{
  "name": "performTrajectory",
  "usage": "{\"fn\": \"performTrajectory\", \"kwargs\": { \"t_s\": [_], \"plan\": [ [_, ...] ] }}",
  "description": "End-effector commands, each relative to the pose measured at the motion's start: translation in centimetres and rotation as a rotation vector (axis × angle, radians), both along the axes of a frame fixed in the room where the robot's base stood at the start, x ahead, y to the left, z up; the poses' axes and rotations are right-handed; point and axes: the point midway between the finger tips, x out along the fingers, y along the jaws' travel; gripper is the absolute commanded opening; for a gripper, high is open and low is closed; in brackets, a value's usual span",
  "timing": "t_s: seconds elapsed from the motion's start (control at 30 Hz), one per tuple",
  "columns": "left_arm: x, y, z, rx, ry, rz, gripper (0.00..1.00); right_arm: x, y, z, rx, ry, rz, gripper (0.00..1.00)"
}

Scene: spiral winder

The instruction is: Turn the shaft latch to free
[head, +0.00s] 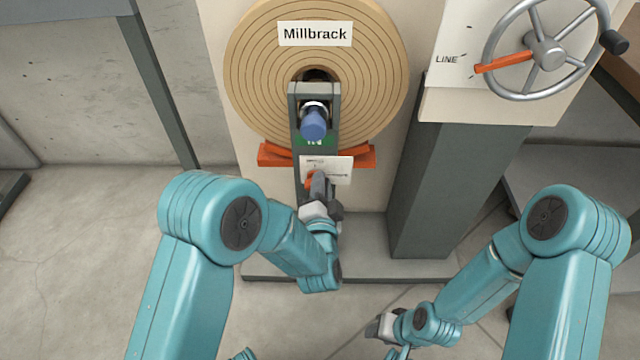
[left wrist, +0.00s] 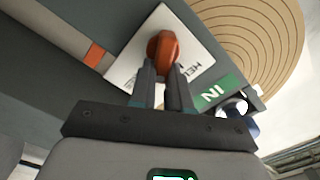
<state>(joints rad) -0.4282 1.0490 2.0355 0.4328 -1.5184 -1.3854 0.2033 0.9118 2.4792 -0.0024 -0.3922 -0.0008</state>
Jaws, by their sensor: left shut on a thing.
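The shaft latch is an orange-red knob (left wrist: 163,44) on a white label plate (head: 340,166), on the grey upright below the wound disc. In the head view only a sliver of the knob (head: 310,180) shows beside my gripper. My left gripper (head: 317,185) is shut on the knob. The left wrist view shows both fingers (left wrist: 165,78) on either side of its near end. Lettering beside the knob is partly hidden and hard to read. My right gripper (head: 379,328) is low in the head view, away from the machine; its jaws are too small to judge.
The tan spiral disc labelled Millbrack (head: 372,80) stands above the latch, with a blue-capped shaft end (head: 314,124) and a green "IN" mark (left wrist: 215,93). Orange blocks (head: 275,155) sit under the disc. A handwheel (head: 546,52) with an orange pointer is at the upper right.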

Motion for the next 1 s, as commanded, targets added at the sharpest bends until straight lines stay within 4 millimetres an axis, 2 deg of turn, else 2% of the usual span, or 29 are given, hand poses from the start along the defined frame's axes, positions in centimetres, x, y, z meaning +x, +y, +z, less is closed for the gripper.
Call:
{"fn": "performTrajectory", "kwargs": {
  "t_s": [0.5,1.0],
  "plan": [
    [0.17,-0.32,-0.47,0.419,-0.006,0.001,0.0,-0.08,0.02,0.15,0.001,0.003,0.0,0.43],
    [0.2,-0.34,-0.68,0.569,-0.008,0.002,0.0,-0.16,0.03,0.24,0.001,0.006,0.0,0.43]
  ]
}}
